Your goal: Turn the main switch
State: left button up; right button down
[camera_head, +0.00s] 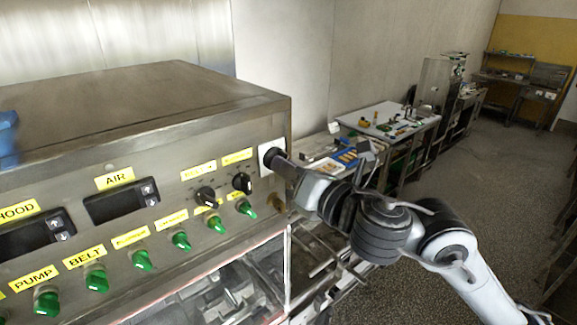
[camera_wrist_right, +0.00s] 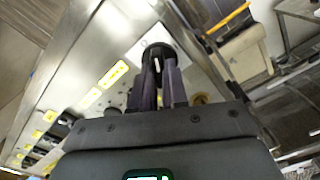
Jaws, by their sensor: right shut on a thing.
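The main switch (camera_head: 270,155) is a black round knob on a white square plate, at the right end of the steel control panel in the head view. In the right wrist view the black knob (camera_wrist_right: 158,52) sits between my fingertips, with a white mark on its face. My right gripper (camera_head: 281,163) reaches in from the right and is shut on the knob. In the wrist view the right gripper (camera_wrist_right: 159,72) has its two dark fingers on either side of it. My left gripper is not in view.
The panel has two black knobs (camera_head: 205,195), several green knobs (camera_head: 181,241) and dark displays (camera_head: 122,202) with yellow labels to the left of the switch. A machine with a clear cover (camera_head: 235,290) lies below. A table (camera_head: 405,120) with small items stands behind at right.

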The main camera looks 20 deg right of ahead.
jog(key=m+p, duration=0.4)
jog(key=m, duration=0.7)
jog(key=shift+r+m, duration=0.15)
jog(key=shift+m, duration=0.15)
dwell(0.4)
jog(key=c, duration=1.1)
grip_release()
jog(key=shift+c, duration=0.2)
jog(key=v, duration=1.1)
jog(key=shift+p, duration=0.35)
